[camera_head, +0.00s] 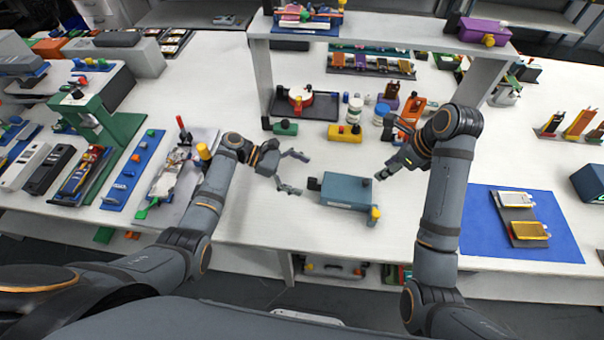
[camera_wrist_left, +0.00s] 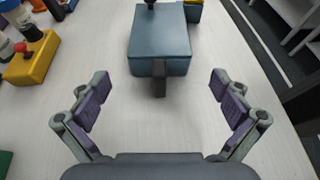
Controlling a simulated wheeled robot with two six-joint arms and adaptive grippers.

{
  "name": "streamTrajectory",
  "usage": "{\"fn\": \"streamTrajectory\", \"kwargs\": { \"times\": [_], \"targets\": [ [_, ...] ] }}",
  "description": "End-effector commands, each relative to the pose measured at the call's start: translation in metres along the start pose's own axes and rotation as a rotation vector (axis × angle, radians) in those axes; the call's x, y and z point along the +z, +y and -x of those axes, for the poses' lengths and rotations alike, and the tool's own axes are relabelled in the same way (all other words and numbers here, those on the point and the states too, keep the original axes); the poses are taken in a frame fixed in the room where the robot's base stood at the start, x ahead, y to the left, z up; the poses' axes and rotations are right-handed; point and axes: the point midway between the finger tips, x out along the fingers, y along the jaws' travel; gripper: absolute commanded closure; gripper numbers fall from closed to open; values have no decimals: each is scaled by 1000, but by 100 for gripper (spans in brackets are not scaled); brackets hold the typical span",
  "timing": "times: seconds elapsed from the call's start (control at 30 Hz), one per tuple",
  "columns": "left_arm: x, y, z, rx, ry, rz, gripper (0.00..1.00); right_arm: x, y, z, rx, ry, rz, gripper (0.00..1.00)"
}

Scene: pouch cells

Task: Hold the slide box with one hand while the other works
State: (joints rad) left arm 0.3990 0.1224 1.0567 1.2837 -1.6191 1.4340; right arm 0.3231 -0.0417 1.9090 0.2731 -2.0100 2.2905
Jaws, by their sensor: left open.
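The slide box, a blue-grey box (camera_head: 346,191), sits on the white table near its front edge. It has a black tab (camera_head: 314,184) on its left side and a yellow knob (camera_head: 375,213) at its right front corner. My left gripper (camera_head: 302,174) is open and empty just left of the box, apart from it. In the left wrist view the box (camera_wrist_left: 160,45) lies ahead, with its black tab (camera_wrist_left: 159,80) pointing between the spread fingers (camera_wrist_left: 160,92). My right gripper (camera_head: 385,148) appears open, above and behind the right end of the box, not visibly touching it.
A yellow block (camera_head: 345,133) and a green block (camera_head: 285,128) stand behind the box. A white shelf (camera_head: 380,38) spans the table farther back. A blue mat (camera_head: 480,235) with pouch cells lies at right.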

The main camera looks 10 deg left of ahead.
Motion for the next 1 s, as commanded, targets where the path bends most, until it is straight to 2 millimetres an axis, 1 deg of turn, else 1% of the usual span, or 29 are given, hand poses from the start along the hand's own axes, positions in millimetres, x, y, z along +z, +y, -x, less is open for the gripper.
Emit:
{"fn": "streamTrajectory", "kwargs": {
  "times": [0.13,0.3,0.4,0.5,0.63,0.83,1.0],
  "targets": [
    [0,0,-15,-1,-2,0,0,0,0,0,0,0,0,62],
    [1,0,-45,-1,-3,-2,0,0,0,0,0,0,0,62],
    [1,1,-59,0,-2,-2,0,0,0,0,0,0,0,62],
    [1,1,-69,1,0,-3,0,0,0,0,0,0,0,62],
    [0,1,-74,2,1,-4,0,0,0,0,0,0,0,62],
    [0,1,-74,2,1,-4,0,0,0,0,0,0,0,62],
    [0,1,-73,2,1,-4,23,0,0,0,0,0,0,62]
  ]
}}
